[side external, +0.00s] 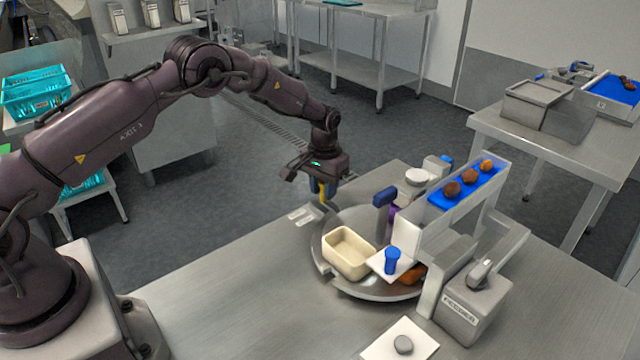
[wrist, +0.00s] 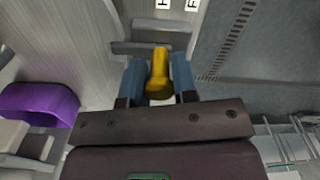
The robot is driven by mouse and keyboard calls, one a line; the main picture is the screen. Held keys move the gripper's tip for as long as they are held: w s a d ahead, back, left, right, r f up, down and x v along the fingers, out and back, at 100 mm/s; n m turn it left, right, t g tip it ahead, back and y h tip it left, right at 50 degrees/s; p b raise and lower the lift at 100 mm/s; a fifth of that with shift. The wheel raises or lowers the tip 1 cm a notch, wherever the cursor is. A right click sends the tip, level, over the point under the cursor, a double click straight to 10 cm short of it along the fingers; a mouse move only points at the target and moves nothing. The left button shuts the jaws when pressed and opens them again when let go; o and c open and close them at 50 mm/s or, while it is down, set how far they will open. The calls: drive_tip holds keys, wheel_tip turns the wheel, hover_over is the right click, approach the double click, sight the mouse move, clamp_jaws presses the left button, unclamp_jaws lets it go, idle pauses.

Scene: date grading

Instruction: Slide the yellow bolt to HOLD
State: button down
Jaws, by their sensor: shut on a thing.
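The yellow bolt (wrist: 159,75) stands between the two blue fingers of my gripper (wrist: 160,85) in the wrist view. My gripper is shut on it. In the side external view my gripper (side external: 322,190) points down at the far edge of the steel table, and the yellow bolt (side external: 323,193) shows as a small yellow piece at its fingertips. Two white letter labels (wrist: 177,4) lie ahead of the bolt at the top of the wrist view; they are cut off, so I cannot read the words. A grey metal bracket (wrist: 140,47) lies around the bolt's far end.
A round steel turntable (side external: 328,275) stands right of my gripper, with a cream tray (side external: 349,253) on it. A dark blue-headed handle (side external: 385,197) rises behind it. A chute (side external: 440,215) with several dates stands at the right. The table's front left is clear.

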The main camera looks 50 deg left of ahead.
drive_tip(key=shift+d, duration=0.35)
drive_tip(key=c, duration=1.1)
unclamp_jaws()
drive_tip(key=shift+o, duration=0.3)
drive_tip(key=shift+a+r, duration=0.1)
drive_tip(key=shift+r, duration=0.05)
wheel_tip(320, 180, up, 13)
